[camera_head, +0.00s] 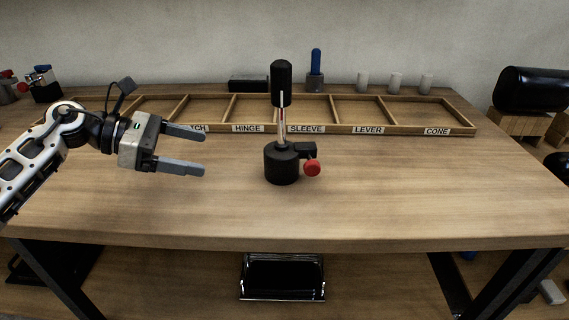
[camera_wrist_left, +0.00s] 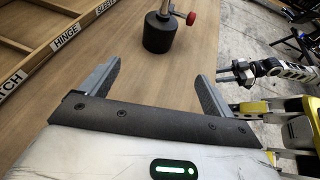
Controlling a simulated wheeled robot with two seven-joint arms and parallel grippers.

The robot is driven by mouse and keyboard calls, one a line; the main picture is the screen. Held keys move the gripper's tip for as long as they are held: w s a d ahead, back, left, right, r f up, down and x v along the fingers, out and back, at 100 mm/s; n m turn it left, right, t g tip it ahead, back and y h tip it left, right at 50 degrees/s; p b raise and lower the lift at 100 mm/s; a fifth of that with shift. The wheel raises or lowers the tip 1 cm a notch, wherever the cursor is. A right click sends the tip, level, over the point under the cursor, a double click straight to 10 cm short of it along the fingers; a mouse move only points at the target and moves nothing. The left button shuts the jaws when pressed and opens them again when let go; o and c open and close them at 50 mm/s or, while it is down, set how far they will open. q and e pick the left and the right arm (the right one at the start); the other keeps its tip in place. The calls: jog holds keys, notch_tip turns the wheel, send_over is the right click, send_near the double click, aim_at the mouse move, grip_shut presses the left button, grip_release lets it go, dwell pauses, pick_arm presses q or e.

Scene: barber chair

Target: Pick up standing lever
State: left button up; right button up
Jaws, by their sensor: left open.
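The standing lever (camera_head: 282,123) rises upright near the middle of the table, with a black grip on top, a thin metal rod and a round black base. A red knob (camera_head: 312,168) sticks out at the right of its base. In the left wrist view the black base (camera_wrist_left: 159,33) shows ahead of the fingers, and the upper part of the lever is cut off by the frame. My left gripper (camera_head: 203,153) is open and empty, to the left of the lever and apart from it, fingers pointing right. My right gripper is not in the head view; the left wrist view shows another arm at right, its gripper state unclear.
A wooden sorting tray (camera_head: 385,128) with labelled compartments, including HINGE, SLEEVE, LEVER and CONE, lies behind the lever. A blue-topped part (camera_head: 316,62) and several pale cylinders (camera_head: 395,83) stand at the back. A black cylinder (camera_head: 531,90) rests on wooden blocks at right. The front of the table is clear.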

pick_arm(q)
jog(key=shift+w+d+f, duration=0.2)
jog(key=shift+w+f, duration=0.1)
jog(key=shift+f, duration=0.1)
jog(key=p, duration=0.1)
send_near(271, 167)
jog(key=w+d+f, duration=0.2)
jog(key=d+f, duration=0.1)
jog(key=shift+w+d, duration=0.2)
jog(key=shift+w, duration=0.2)
jog(key=shift+p+x, duration=0.45)
jog(key=shift+x, duration=2.7)
jog(key=shift+w+a+f, duration=0.1)
jog(key=shift+w+f, duration=0.05)
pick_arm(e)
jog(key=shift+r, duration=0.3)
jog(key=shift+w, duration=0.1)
pick_arm(q)
jog(key=c, duration=1.5)
jog(key=shift+r, duration=0.95)
jog(key=shift+c, duration=0.2)
jog(key=s+r, duration=1.1)
jog(key=s, duration=0.3)
jog(key=shift+d+r, duration=0.2)
jog(key=shift+d, duration=0.25)
